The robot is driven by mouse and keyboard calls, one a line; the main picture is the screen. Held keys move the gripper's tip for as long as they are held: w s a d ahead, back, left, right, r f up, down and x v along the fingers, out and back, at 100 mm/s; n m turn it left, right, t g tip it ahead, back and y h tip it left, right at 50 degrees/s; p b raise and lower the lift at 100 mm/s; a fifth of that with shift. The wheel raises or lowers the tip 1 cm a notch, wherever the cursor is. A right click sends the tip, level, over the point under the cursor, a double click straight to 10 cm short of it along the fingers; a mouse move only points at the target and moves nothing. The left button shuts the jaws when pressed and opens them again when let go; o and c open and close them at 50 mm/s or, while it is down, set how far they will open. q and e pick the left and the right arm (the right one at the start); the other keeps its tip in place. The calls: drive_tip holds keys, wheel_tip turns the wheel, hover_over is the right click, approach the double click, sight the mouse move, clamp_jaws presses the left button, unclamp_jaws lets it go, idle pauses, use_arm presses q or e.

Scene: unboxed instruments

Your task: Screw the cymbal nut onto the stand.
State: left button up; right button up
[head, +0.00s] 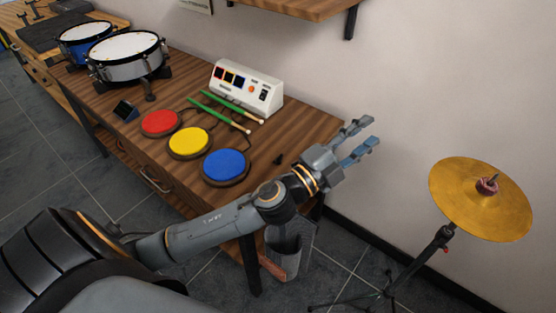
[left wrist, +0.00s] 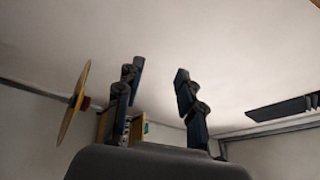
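The yellow cymbal (head: 455,200) sits tilted on its black stand (head: 432,248) at the right of the head view. A dark red piece (head: 487,185) with a thin rod tip is at its centre. The cymbal shows nearly edge-on at the left of the left wrist view (left wrist: 73,105). A small dark piece (head: 278,160) lies on the table near its right end; it may be the cymbal nut, but it is too small to tell. My left gripper (head: 368,137) is open and empty, past the table's right end and left of the cymbal. My right gripper is out of view.
The wooden table (head: 300,127) holds red, yellow and blue pads, a white drum module (head: 245,90), green drumsticks and two drums. A shelf (head: 300,8) juts from the wall above. A grey bin (head: 287,252) stands below the table's end. Space between gripper and cymbal is clear.

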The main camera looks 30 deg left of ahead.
use_arm(q)
drive_tip(key=d+f+m+g+h, duration=0.1)
drive_tip(key=d+m+g+h, duration=0.6)
drive_tip(key=m, duration=0.6)
drive_tip(key=a+f+m+g+y, duration=0.4)
drive_tip(key=a+f+m+g, duration=0.2)
drive_tip(key=f, duration=0.2)
drive_tip(key=w+a+f+g+y, duration=0.1)
drive_tip(key=a+y, duration=0.4)
drive_tip(key=a, duration=0.8)
drive_tip(key=w+a+f+g+y, duration=0.1)
drive_tip(key=a+y, duration=0.4)
drive_tip(key=a, duration=0.8)
drive_tip(key=shift+x, duration=1)
drive_tip(key=shift+w, duration=0.1)
